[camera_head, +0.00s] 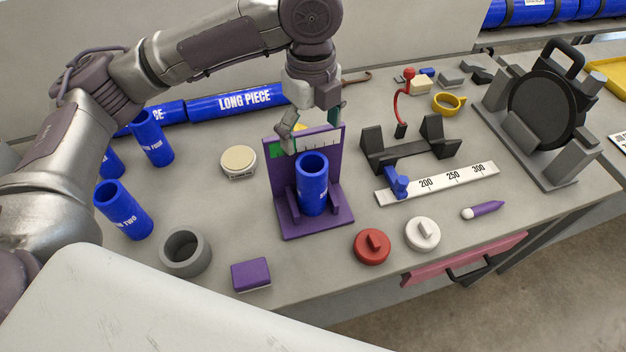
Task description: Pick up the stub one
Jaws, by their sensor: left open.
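A short blue pipe stub (312,186) stands upright in a purple stand (332,228) with a back plate; its lettering is too small to read, so I cannot confirm it is stub one. My left gripper (311,128) is open and empty, pointing down just above and behind the stub, near the top edge of the back plate. Other blue stubs stand at the left: one marked TWO (124,212), one marked FOUR (152,140), and one (110,163) partly hidden by my arm. My right gripper is not in view.
A grey ring (186,253), a purple block (251,275), a red cap (372,246) and a white cap (422,234) lie around the stand. A ruler (440,183) and a black cradle (410,151) are to the right. A long blue pipe (235,102) lies behind.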

